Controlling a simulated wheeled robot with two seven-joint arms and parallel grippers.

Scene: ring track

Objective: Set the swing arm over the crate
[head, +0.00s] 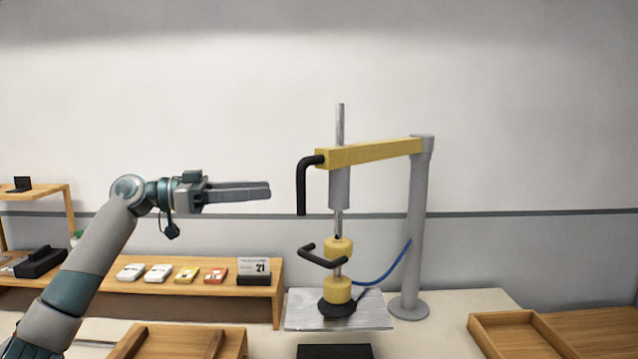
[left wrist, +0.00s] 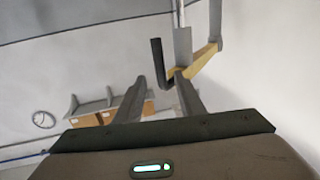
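The swing arm (head: 372,152) is a yellow beam reaching left from a grey post (head: 416,230). A bent black handle (head: 301,185) hangs from its left end. The beam stands over a grey metal plate (head: 300,312), not over a wooden box. A wooden crate (head: 480,332) is at the lower right, cut off below. My left gripper (head: 268,190) is left of the handle, apart from it, pointing right. In the left wrist view its fingers (left wrist: 160,82) are spread and empty, with the handle (left wrist: 158,62) and beam (left wrist: 204,56) beyond. My right gripper is not in view.
A grey sleeve and rod with yellow weights (head: 338,248), a second black handle (head: 322,259) and a blue hose (head: 388,270) are under the beam. Another wooden tray (head: 140,340) is lower left. A low shelf (head: 200,288) holds small boxes and a calendar (head: 254,270).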

